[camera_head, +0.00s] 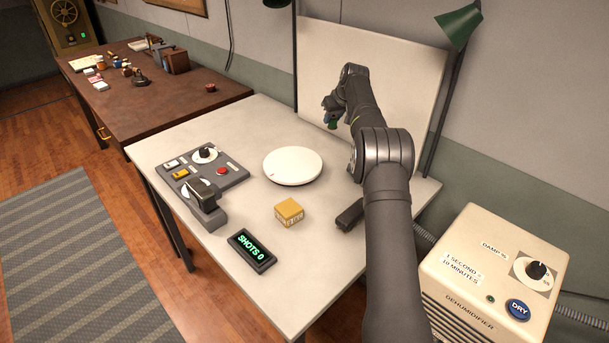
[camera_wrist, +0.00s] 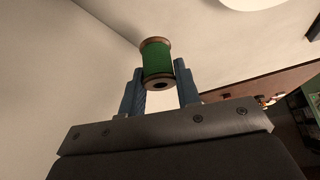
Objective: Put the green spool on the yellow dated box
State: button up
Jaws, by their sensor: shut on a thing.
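The green spool (camera_wrist: 156,60) has brown ends and sits between the two blue fingers of my gripper (camera_wrist: 160,88) in the wrist view. My gripper is shut on it. In the head view my gripper (camera_head: 331,117) hangs near the white backdrop, behind and right of the turntable, and the spool (camera_head: 332,125) shows as a small green spot at its tip. The yellow box (camera_head: 289,212) stands on the white table, in front of the turntable. The print on its side is too small to read. My gripper is well apart from the box.
The white round turntable (camera_head: 292,166) lies between box and backdrop. A dark block (camera_head: 350,215) lies right. The box top is clear.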

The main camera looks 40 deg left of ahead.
jog(key=s+d+r+n+g+h, duration=0.1)
jog(key=s+d+r+n+g, duration=0.25)
jog(key=s+d+n, duration=0.7)
jog(key=s+d+r+n+g+h, duration=0.2)
jog(key=s+d+n+g, duration=0.25)
jog(key=s+d, duration=1)
jog(key=n, duration=0.1)
send_near(279, 209)
jog(key=shift+s+a+r+t, duration=0.1)
jog(key=shift+s+r+t, duration=0.1)
jog(key=shift+s, duration=0.4)
jog(key=shift+s+a+r+t, duration=0.1)
jog(key=shift+s+r+t, duration=0.1)
jog(key=shift+s, duration=0.4)
jog(key=shift+s+a+f, duration=0.1)
jog(key=shift+a+f, duration=0.05)
jog(key=shift+a, duration=0.05)
jog(key=shift+f, duration=2)
jog(key=shift+f, duration=0.1)
jog(key=o, duration=0.9)
jog(key=shift+o, duration=0.2)
